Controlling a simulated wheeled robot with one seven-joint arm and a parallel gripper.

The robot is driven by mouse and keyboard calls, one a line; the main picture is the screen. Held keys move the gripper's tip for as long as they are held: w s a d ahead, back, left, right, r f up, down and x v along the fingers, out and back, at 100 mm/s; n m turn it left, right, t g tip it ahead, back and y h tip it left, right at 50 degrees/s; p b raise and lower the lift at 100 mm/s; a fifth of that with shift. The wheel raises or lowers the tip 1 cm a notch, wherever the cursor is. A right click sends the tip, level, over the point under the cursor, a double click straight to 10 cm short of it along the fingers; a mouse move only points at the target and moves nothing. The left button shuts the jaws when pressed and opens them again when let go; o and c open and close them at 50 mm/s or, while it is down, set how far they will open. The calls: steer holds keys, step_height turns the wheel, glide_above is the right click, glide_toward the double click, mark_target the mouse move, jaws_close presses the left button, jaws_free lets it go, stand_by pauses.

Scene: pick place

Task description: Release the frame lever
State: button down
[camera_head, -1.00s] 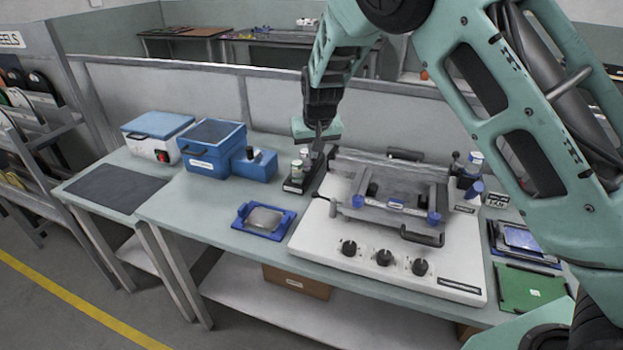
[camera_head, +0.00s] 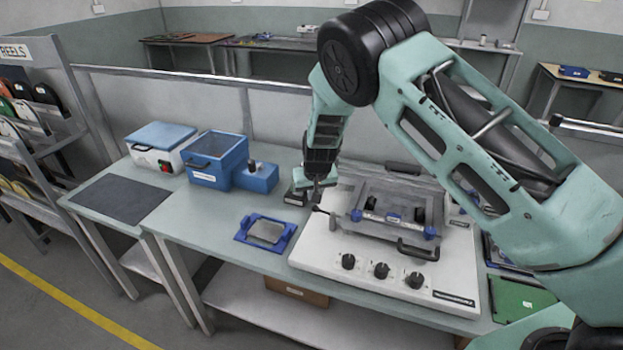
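The white machine (camera_head: 315,252) stands on the bench with a grey metal frame (camera_head: 375,228) on top, which carries blue fittings and black handles. A small dark lever with a round knob (camera_head: 317,209) sticks out at the machine's left edge, beside the frame. My gripper (camera_head: 316,199) points down just above this knob. Its fingers are small and dark here, and I cannot tell whether they touch the knob or how far apart they are.
A blue fixture with a grey plate (camera_head: 264,231) lies left of the machine. A blue box (camera_head: 213,178) stands behind it. A green board (camera_head: 518,300) lies at the right, partly behind my arm. Clear bench lies left of the fixture.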

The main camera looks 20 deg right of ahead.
steer(key=shift+s+f, duration=0.25)
steer(key=shift+s, duration=0.55)
